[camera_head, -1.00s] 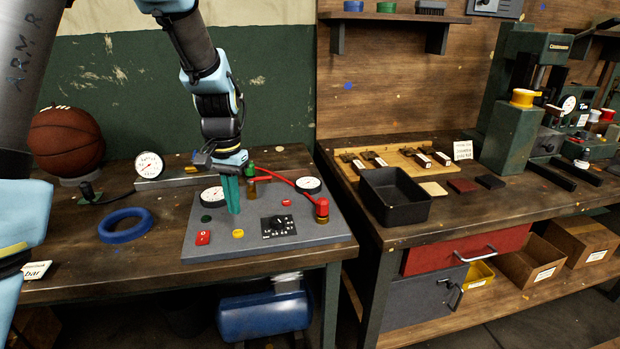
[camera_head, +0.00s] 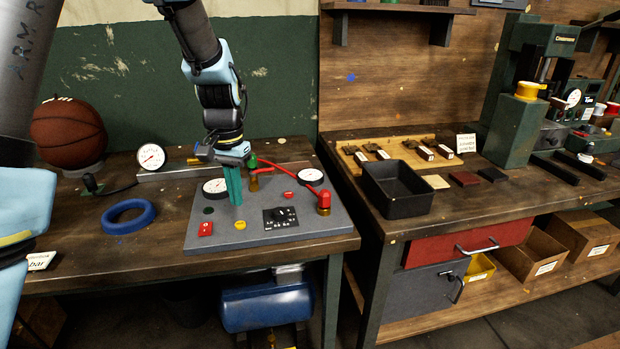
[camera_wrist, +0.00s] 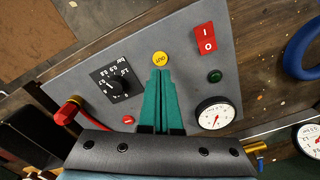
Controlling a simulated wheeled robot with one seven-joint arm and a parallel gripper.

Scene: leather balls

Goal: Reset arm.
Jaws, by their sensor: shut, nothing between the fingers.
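My gripper (camera_head: 236,203) has long green fingers, pointing down over the grey control panel (camera_head: 320,222) on the left bench. The fingers are shut and empty. In the wrist view, the fingertips (camera_wrist: 159,72) appear close to a yellow button (camera_wrist: 161,59). I cannot tell whether they touch the panel. The panel also carries a red switch (camera_head: 205,229), a black dial (camera_head: 281,218), a dark green button (camera_wrist: 214,76), a small red button (camera_head: 288,195), two white gauges and a red valve (camera_head: 324,200) with a red hose.
A blue ring (camera_head: 128,217) and a basketball (camera_head: 67,134) on a stand are to the left. A separate gauge (camera_head: 151,157) stands behind the panel. On the right bench are a black tray (camera_head: 398,209), several leather swatches and a green press (camera_head: 515,130).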

